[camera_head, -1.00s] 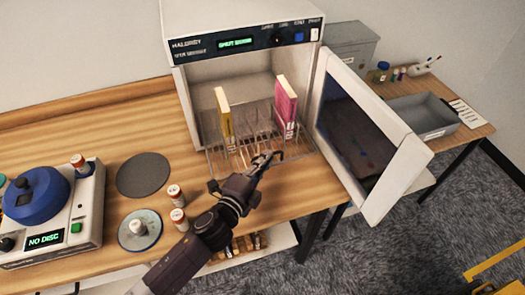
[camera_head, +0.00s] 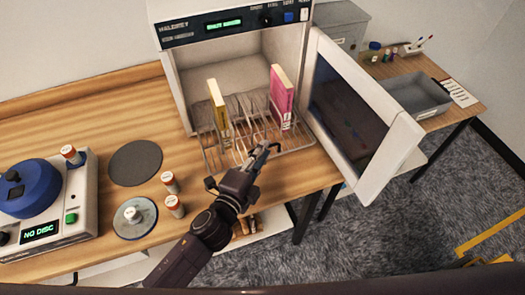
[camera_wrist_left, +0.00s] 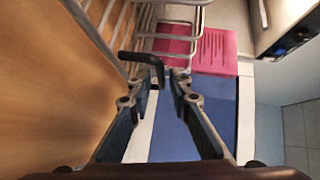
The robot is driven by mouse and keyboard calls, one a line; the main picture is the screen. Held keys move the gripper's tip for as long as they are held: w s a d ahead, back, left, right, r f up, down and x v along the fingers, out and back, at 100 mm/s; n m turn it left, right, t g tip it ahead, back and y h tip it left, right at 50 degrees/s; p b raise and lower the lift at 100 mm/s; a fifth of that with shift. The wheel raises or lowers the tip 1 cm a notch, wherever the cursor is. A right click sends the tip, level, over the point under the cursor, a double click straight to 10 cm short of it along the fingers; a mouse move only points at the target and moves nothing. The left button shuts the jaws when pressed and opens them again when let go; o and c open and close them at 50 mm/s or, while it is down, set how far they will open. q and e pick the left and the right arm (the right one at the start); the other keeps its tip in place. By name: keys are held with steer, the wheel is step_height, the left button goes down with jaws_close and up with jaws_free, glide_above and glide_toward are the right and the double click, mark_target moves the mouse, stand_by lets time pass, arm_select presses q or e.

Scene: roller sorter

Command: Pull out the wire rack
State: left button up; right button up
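The wire rack (camera_head: 212,160) juts out of the open front of a white oven-like cabinet (camera_head: 230,68). A yellow book-like item (camera_head: 217,108) and a pink one (camera_head: 281,100) stand upright on it. My left gripper (camera_head: 262,151) is at the rack's front edge, with its fingers close together on a thin dark handle. In the left wrist view the dark bent bar (camera_wrist_left: 142,57) runs in between the fingertips (camera_wrist_left: 167,78), with the rack's pale wires (camera_wrist_left: 112,30) just beyond. The exact contact is partly hidden. My right gripper is out of view.
The cabinet door (camera_head: 362,115) stands open to the right. On the wooden table at left are a dark disc (camera_head: 135,163), a blue-topped machine (camera_head: 30,192) and small vials (camera_head: 170,182). A grey tray (camera_head: 418,98) lies on the right table.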

arm_select(q)
steer(key=shift+s, duration=0.1)
steer(key=v, duration=1.2)
stand_by(0.5)
